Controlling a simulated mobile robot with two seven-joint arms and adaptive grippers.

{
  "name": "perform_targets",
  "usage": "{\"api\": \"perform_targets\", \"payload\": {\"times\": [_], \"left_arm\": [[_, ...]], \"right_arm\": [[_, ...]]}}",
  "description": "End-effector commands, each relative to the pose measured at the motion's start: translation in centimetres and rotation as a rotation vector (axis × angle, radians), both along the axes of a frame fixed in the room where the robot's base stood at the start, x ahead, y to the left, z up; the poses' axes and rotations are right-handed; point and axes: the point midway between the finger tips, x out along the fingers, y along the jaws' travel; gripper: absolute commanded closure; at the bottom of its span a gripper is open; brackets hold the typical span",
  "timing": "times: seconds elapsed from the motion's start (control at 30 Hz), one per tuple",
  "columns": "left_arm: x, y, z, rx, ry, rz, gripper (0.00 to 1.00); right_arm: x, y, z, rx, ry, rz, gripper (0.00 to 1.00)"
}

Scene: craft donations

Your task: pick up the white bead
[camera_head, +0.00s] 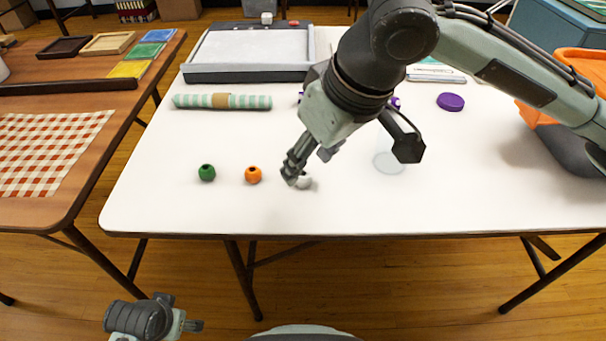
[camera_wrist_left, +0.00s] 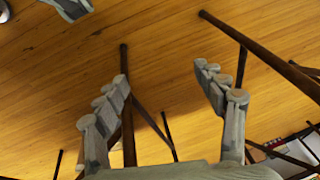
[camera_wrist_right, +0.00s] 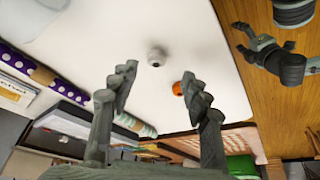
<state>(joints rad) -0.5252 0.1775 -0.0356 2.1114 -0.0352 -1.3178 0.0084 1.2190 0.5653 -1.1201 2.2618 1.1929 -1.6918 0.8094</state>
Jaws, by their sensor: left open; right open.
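The white bead (camera_head: 304,183) sits on the white table, partly hidden behind the fingertips of my right gripper (camera_head: 292,178) in the head view. In the right wrist view the white bead (camera_wrist_right: 156,57) lies just beyond the gap between the open, empty fingers of my right gripper (camera_wrist_right: 159,73). I cannot tell the fingertips' exact height above the table. My left gripper (camera_head: 194,326) is low in front of the table, away from the bead. In the left wrist view my left gripper (camera_wrist_left: 162,72) is open and empty above the floor.
An orange bead (camera_head: 253,175) and a green bead (camera_head: 206,173) stand left of the white one. The table front is clear.

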Motion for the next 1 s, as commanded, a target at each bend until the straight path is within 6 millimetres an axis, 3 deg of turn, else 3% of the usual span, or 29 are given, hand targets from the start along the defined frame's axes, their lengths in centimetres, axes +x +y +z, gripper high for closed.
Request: {"api": "perform_targets", "payload": {"times": [0.23,0.5,0.8,1.0], "left_arm": [[0.3,0.3,1.3,0.013,-0.013,0.000,0.30],[0.2,0.4,2.2,0.018,-0.021,-0.004,0.30],[-0.3,0.4,1.6,0.016,-0.006,-0.001,0.30],[-0.4,0.1,1.4,0.009,-0.004,0.003,0.30]], "right_arm": [[1.1,0.4,-3.6,0.000,0.002,-0.001,0.52],[1.4,0.6,-4.1,0.001,-0.001,0.000,0.52],[1.4,0.6,-4.1,0.001,-0.001,0.000,0.87],[1.4,0.6,-4.1,0.001,-0.001,0.000,0.87]]}}
